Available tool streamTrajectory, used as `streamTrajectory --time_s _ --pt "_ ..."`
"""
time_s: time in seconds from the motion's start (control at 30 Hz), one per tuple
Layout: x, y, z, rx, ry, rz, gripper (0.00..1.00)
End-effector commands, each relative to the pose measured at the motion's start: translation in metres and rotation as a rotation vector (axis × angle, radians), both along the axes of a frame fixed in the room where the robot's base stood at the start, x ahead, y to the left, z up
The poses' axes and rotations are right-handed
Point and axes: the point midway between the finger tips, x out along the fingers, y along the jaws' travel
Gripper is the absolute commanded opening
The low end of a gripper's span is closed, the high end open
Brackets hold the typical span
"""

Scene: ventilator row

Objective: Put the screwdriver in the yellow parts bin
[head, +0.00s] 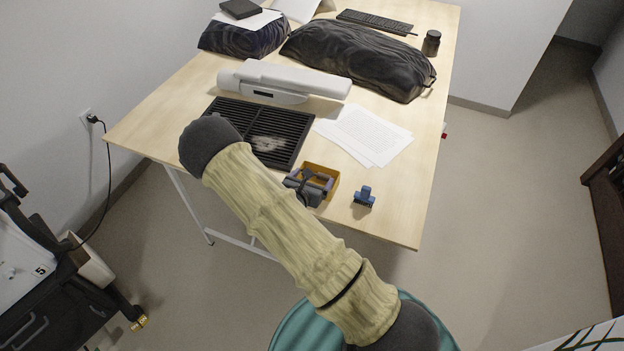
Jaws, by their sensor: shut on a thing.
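The yellow parts bin (333,172) stands on the table near its front edge, partly hidden by my gripper and arm. My gripper (312,184) is dark grey and sits over the bin's near left part. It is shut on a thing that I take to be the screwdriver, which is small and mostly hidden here. Purple patches show beside the fingers, but I cannot tell whether they belong to the screwdriver or the gripper. I cannot tell whether the held thing touches the bin.
A small blue object (364,196) stands right of the bin. Behind are a black slatted tray (290,146), papers (368,134), a white device (285,80) and a dark bag (358,62). The table's front right corner is bare.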

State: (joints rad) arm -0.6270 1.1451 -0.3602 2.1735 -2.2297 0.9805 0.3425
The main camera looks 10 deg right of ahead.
Motion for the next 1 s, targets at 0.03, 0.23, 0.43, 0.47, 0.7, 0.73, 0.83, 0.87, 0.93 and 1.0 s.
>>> streamTrajectory --time_s 0.03,0.23,0.43,0.47,0.7,0.73,0.83,0.87,0.93,1.0 --pt "0.0 0.0 -0.004 0.0 0.0 0.0 0.65" --pt "0.0 0.0 -0.006 0.001 -0.002 -0.001 0.65" --pt "0.0 0.0 -0.01 0.001 -0.001 0.0 0.65" --pt "0.0 0.0 -0.01 0.001 -0.001 -0.001 0.65" --pt "0.0 0.0 -0.016 0.001 -0.001 0.0 0.65" --pt "0.0 0.0 -0.017 0.001 -0.001 0.0 0.65" --pt "0.0 0.0 -0.019 0.001 -0.001 0.0 0.65" --pt "0.0 0.0 -0.019 0.001 -0.001 0.0 0.65" --pt "0.0 0.0 -0.018 0.001 -0.001 0.0 0.65" --pt "0.0 0.0 -0.018 0.001 -0.001 0.0 0.99"
